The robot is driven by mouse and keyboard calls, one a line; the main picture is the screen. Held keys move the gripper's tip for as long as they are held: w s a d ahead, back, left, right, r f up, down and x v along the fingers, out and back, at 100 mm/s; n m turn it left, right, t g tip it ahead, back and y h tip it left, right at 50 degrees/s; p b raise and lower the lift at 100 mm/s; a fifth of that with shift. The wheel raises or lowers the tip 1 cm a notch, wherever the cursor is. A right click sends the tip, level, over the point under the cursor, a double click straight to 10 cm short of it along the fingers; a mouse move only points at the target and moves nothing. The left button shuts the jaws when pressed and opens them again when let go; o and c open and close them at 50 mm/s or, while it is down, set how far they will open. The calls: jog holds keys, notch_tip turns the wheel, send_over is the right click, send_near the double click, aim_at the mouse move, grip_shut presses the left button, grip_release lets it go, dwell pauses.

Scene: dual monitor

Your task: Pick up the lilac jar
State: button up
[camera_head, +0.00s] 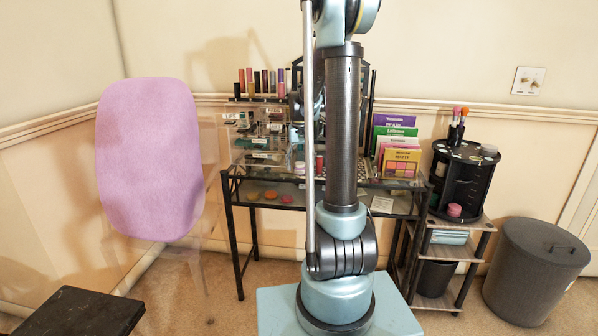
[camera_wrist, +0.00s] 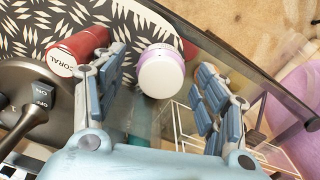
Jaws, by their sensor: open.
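The lilac jar (camera_wrist: 160,72) shows in the wrist view with a round white top and a lilac band. It stands by the edge of a patterned black-and-white surface. My gripper (camera_wrist: 161,80) is open, with blue-padded fingers to the left and right of the jar in the picture. The fingers appear apart from it; how far the jar lies beyond them is hard to tell. In the head view a small pale pink jar (camera_head: 300,168) on the vanity table may be the same one. My arm hides my gripper there.
A red cylinder marked CORAL (camera_wrist: 78,52) lies close to the left finger. A dark appliance with an ON/OFF switch (camera_wrist: 38,95) is at left. A clear acrylic organizer (camera_head: 262,135), boxed palettes (camera_head: 401,162) and a black rotary stand (camera_head: 461,180) crowd the area. A lilac chair (camera_head: 150,160) stands left.

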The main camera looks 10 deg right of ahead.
jog(key=shift+f, duration=0.25)
jog(key=c, duration=1.1)
jog(key=shift+c, duration=0.2)
